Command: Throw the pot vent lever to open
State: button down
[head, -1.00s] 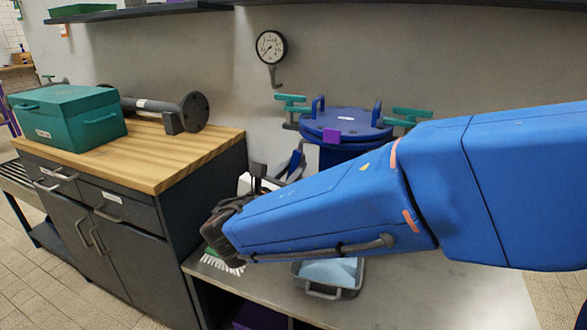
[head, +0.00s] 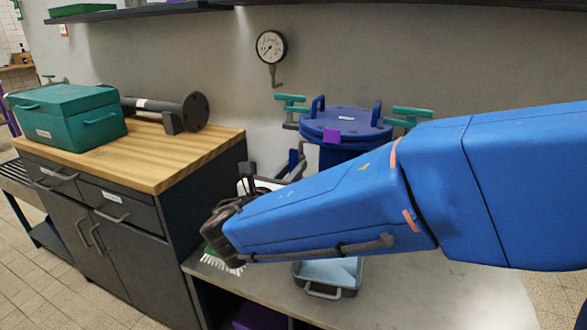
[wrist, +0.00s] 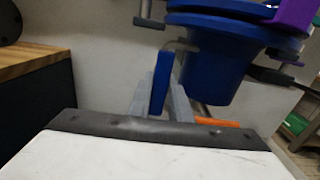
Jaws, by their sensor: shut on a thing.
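The blue pot (head: 345,125) stands against the wall at the back of the steel bench, with a purple tag on its lid rim. Its underside also shows in the wrist view (wrist: 215,65). The blue vent lever (wrist: 162,70) stands nearly upright beside the pot body in the wrist view, below a bent grey pipe. My gripper (wrist: 160,98) is shut on the lever, with one grey finger on either side of it. In the head view my blue forearm hides most of the lever and the fingertips. The lever's pivot is not clearly visible.
Teal clamp handles (head: 410,114) stick out on both sides of the pot lid. A gauge (head: 271,47) hangs on the wall. A grey-blue tray (head: 328,278) and a green brush (head: 218,258) lie on the bench. A wood-topped cabinet (head: 190,160) stands left.

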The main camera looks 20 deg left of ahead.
jog(key=c, duration=1.6)
grip_release()
jog(key=shift+c, duration=0.2)
jog(key=s+a, duration=0.1)
jog(key=s, duration=1.6)
jog(key=shift+s+a, duration=0.2)
